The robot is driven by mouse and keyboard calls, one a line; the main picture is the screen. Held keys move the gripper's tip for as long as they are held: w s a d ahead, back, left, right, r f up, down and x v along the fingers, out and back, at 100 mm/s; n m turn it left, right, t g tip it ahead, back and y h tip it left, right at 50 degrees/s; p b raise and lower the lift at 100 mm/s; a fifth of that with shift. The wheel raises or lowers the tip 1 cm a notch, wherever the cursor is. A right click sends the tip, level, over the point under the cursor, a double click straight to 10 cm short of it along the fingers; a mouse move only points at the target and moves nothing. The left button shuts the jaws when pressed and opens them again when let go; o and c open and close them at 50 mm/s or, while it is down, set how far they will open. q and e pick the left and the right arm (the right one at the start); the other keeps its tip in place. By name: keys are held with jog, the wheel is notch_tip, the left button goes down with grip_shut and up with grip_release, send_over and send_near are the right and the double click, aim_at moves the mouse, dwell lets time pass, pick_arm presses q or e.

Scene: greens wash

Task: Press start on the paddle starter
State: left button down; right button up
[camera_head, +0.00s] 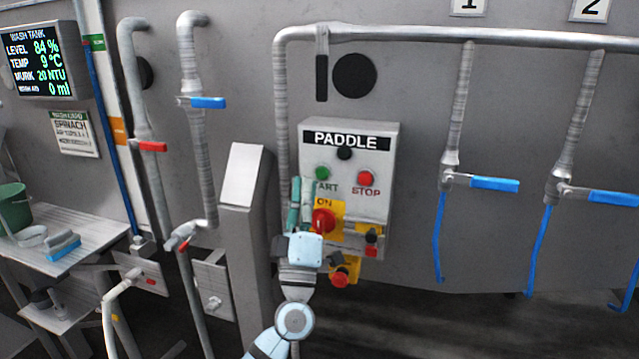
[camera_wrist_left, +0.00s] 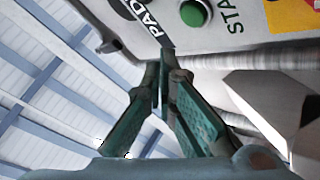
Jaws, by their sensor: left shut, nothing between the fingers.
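The paddle starter (camera_head: 383,150) is a grey wall box with a black PADDLE label (camera_head: 346,140). Its green start button (camera_head: 322,173) is at left, with the START lettering partly covered by my gripper. The red stop button (camera_head: 365,178) is at right. My left gripper (camera_head: 302,182) is shut and empty, fingers up, just below and left of the green button. In the left wrist view the closed fingertips (camera_wrist_left: 165,62) point toward the box, with the green button (camera_wrist_left: 193,13) above and right of them. Whether they touch the box cannot be told. The right gripper is out of view.
Below the buttons are a red rotary switch (camera_head: 324,220) on a yellow ON plate and a red emergency knob (camera_head: 340,277). A grey slanted-top post (camera_head: 243,185) stands close left. Pipes with blue-handled valves (camera_head: 494,184) run at right. A wash tank display (camera_head: 42,62) hangs at left.

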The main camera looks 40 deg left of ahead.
aim_at(322, 173)
pick_arm(q)
jog(key=shift+w+a+b, duration=0.15)
jog(key=shift+w+a, duration=0.1)
jog(key=shift+w, duration=0.5)
jog(key=shift+w+a+b, duration=0.15)
jog(key=shift+w+a, duration=0.1)
jog(key=shift+w, duration=0.45)
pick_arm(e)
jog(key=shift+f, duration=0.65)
pick_arm(q)
jog(key=shift+w+a, duration=0.15)
jog(key=shift+w, duration=0.3)
jog(key=shift+w+a, duration=0.15)
jog(key=shift+w, duration=0.25)
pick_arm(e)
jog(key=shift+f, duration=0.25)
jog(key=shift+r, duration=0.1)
pick_arm(q)
jog(key=shift+s+d+p, duration=0.3)
jog(key=shift+s+p, duration=0.2)
jog(key=shift+s, duration=0.3)
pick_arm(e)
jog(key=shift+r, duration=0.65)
